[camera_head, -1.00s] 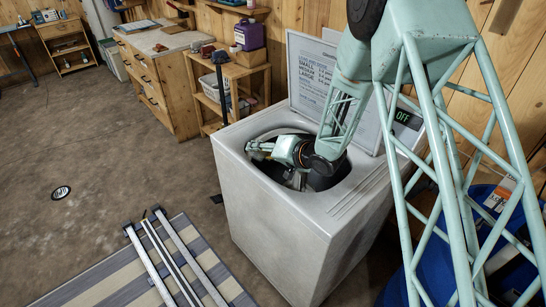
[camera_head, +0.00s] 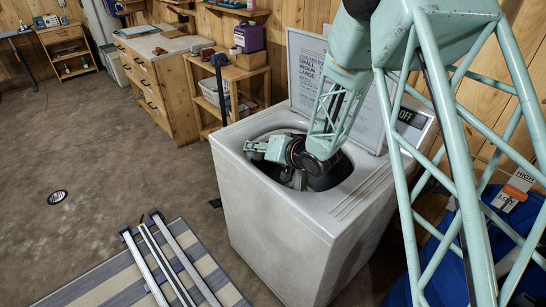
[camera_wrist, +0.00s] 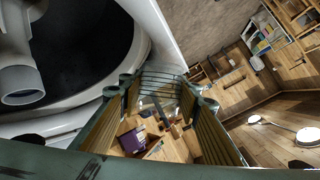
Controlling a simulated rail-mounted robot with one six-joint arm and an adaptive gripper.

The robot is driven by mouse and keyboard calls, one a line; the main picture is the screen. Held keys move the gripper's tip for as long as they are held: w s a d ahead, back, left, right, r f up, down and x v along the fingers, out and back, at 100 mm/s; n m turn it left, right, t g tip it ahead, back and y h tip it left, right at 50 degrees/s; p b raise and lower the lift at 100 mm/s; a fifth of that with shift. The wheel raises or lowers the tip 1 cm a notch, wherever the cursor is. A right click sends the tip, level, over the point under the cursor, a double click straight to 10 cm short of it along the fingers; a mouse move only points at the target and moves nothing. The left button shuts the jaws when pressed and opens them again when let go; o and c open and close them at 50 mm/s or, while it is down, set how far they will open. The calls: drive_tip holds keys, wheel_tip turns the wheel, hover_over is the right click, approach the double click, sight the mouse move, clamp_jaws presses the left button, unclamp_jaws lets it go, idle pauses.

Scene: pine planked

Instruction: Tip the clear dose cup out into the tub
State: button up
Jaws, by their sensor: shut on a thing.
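The white top-loading washer (camera_head: 275,215) stands with its lid up. Its dark tub (camera_head: 322,183) shows through the round opening. In the wrist view the tub (camera_wrist: 85,45) is at the left, with the pale central post (camera_wrist: 20,82) in it. My gripper (camera_head: 256,148) lies nearly level over the left part of the opening. In the wrist view its two ribbed fingers (camera_wrist: 165,105) are closed around the clear dose cup (camera_wrist: 157,86), which is see-through with faint lines. The cup's contents cannot be made out, and the cup is not distinguishable in the head view.
The raised lid (camera_head: 308,75) and the panel reading OFF (camera_head: 408,117) stand behind the opening. A wooden shelf with a white basket (camera_head: 212,90) and a purple jug (camera_head: 249,36) is behind the washer. A blue barrel (camera_head: 450,262) is at the right.

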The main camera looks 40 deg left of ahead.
sight(249, 154)
drive_tip(key=shift+s+a+f+n+t+b, duration=0.15)
drive_tip(key=shift+s+f+n+t+b, duration=0.35)
drive_tip(key=shift+b, duration=1.6)
drive_tip(key=shift+s+a+r+n+t+b, duration=0.15)
drive_tip(key=shift+s+r+n+t+b, duration=0.4)
drive_tip(key=shift+b, duration=1.75)
drive_tip(key=shift+s+f+b, duration=0.1)
drive_tip(key=shift+s+b, duration=0.25)
drive_tip(key=shift+b, duration=1.2)
drive_tip(key=shift+s+a+n+t, duration=0.1)
drive_tip(key=shift+s+n+t, duration=0.2)
drive_tip(key=shift+n+t, duration=0.05)
drive_tip(key=shift+s+f, duration=0.1)
drive_tip(key=shift+s+a+f+n+t, duration=0.15)
drive_tip(key=shift+s+n+t, duration=0.15)
drive_tip(key=shift+n+t, duration=0.15)
drive_tip(key=shift+s+n+t+h, duration=0.2)
drive_tip(key=shift+n+t+h, duration=0.05)
drive_tip(key=shift+h, duration=0.05)
drive_tip(key=shift+w, duration=0.15)
